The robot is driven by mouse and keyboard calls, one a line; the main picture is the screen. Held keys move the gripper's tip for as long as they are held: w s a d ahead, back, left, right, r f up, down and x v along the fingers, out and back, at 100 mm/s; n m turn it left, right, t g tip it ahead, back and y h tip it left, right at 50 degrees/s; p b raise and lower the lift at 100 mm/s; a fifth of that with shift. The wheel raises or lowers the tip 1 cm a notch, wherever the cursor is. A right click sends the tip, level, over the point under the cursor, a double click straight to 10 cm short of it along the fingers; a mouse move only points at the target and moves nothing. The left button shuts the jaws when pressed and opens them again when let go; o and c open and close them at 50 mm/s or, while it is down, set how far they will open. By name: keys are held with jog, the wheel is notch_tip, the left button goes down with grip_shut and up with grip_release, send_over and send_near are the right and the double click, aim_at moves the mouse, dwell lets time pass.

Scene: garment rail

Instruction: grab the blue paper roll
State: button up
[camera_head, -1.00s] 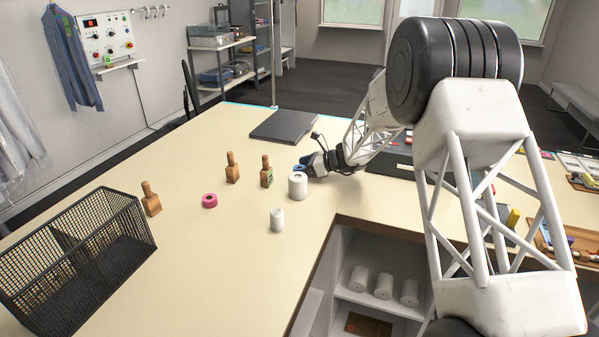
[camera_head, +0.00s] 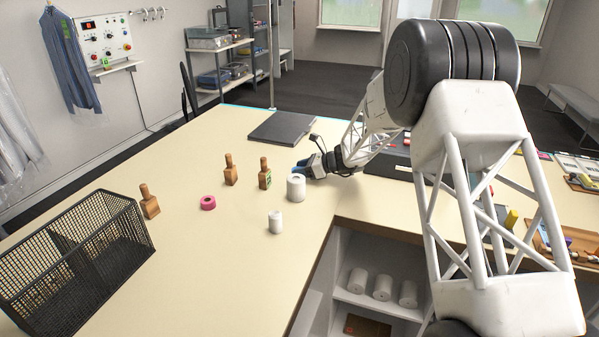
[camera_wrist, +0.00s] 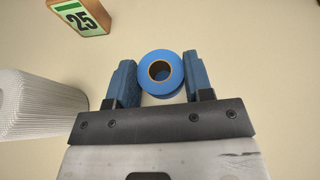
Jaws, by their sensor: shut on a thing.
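The blue paper roll (camera_wrist: 161,74) sits between the two blue fingers of my gripper (camera_wrist: 161,84) in the wrist view, its brown core facing the camera. The fingers are shut on its sides. In the head view my gripper (camera_head: 303,170) is low over the table, just behind a white roll (camera_head: 296,188). The blue roll cannot be told apart from the blue fingertips there. Whether it touches the table is unclear.
A wooden block with a green number label (camera_head: 265,174) stands left of my gripper; the white roll is close in front.

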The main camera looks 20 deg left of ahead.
notch_tip(320, 180, up, 10)
dwell(0.6)
